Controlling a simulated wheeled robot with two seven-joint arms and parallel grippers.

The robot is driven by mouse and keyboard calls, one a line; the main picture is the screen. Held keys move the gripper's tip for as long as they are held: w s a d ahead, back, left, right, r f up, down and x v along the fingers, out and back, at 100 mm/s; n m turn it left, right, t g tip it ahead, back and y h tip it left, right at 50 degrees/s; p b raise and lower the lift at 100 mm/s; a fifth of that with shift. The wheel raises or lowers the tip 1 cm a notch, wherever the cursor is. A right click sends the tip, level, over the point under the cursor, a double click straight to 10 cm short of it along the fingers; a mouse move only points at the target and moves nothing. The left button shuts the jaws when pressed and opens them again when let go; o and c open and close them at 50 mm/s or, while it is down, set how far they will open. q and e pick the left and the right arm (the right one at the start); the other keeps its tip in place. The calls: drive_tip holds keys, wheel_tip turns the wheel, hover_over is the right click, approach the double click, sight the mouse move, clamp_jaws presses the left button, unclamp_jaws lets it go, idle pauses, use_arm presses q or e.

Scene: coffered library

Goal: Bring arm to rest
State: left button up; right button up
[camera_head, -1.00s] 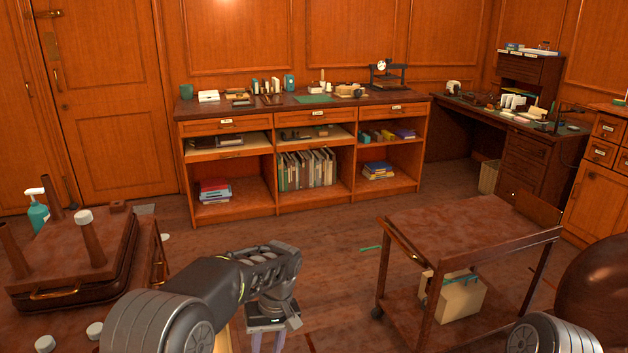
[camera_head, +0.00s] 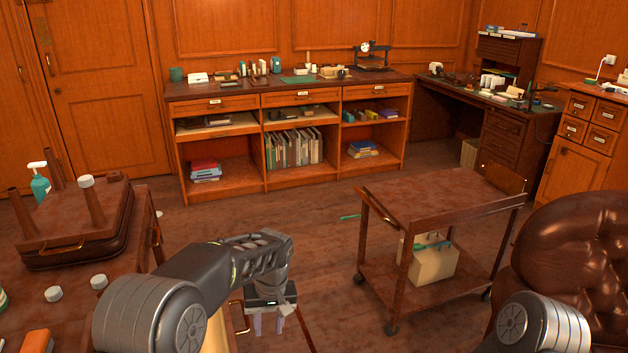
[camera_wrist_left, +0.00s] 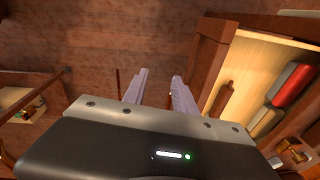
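My left gripper (camera_head: 266,324) hangs pointing down at the lower middle of the head view, at the end of my bent left arm. In the left wrist view its two pale fingers (camera_wrist_left: 160,88) stand apart with a gap between them, and nothing is held. It is over the floor, beside an open drawer (camera_wrist_left: 236,75) with a pale bottom that holds several items, one of them red. Of my right arm only a rounded grey part shows at the lower right of the head view. My right gripper is out of view.
A table with a brown case (camera_head: 75,235) stands at left. A two-tier wooden cart (camera_head: 430,200) carries a cream box (camera_head: 428,262) on its lower shelf. A brown leather chair (camera_head: 570,250) is at right. A long cabinet (camera_head: 290,95) lines the back wall. Floor between is open.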

use_arm(q)
drive_tip(key=s+d+f+m+t+h+p, duration=0.2)
drive_tip(key=s+d+f+m+h+p, duration=0.3)
drive_tip(key=s+f, duration=0.75)
drive_tip(key=s+a+f+n+g+p, duration=0.1)
drive_tip(key=s+n, duration=0.1)
drive_tip(key=s, duration=0.8)
drive_tip(key=s+f+n+g+p, duration=0.1)
drive_tip(key=s+f+n, duration=0.1)
drive_tip(key=s, duration=0.7)
drive_tip(key=shift+s+a+f, duration=0.15)
drive_tip(key=shift+s+a, duration=0.2)
